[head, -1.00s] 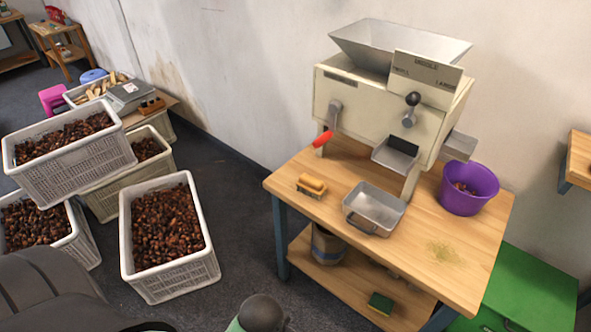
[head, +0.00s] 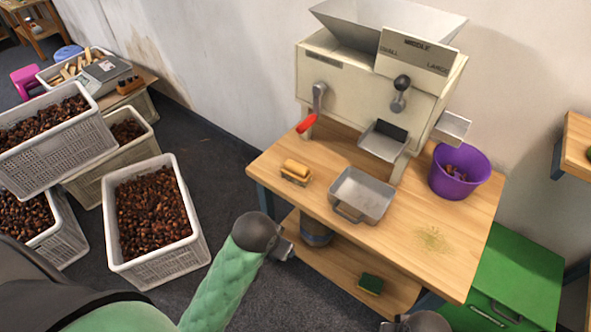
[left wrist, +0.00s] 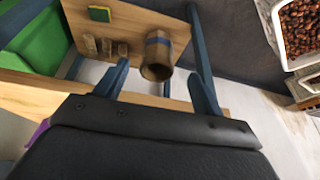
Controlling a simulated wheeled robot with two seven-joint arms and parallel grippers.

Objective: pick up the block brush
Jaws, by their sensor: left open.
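The block brush (head: 296,172) has a tan wooden back above a bristle base. It lies near the left edge of the wooden table (head: 400,235), left of the metal tray. My left gripper (head: 287,250) is in front of the table and below its top, clearly apart from the brush. In the left wrist view its two fingers (left wrist: 162,85) are spread with nothing between them. The brush is not seen in that view. Only a dark rounded part of my right arm shows at the bottom of the head view; its gripper is out of frame.
A metal tray (head: 362,196) sits right of the brush. The machine (head: 375,85) stands behind, its red-handled lever (head: 307,123) near the brush. A purple bucket (head: 458,171) is at the right. The lower shelf (head: 335,262) holds a canister (left wrist: 157,55) and a sponge (head: 370,284).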

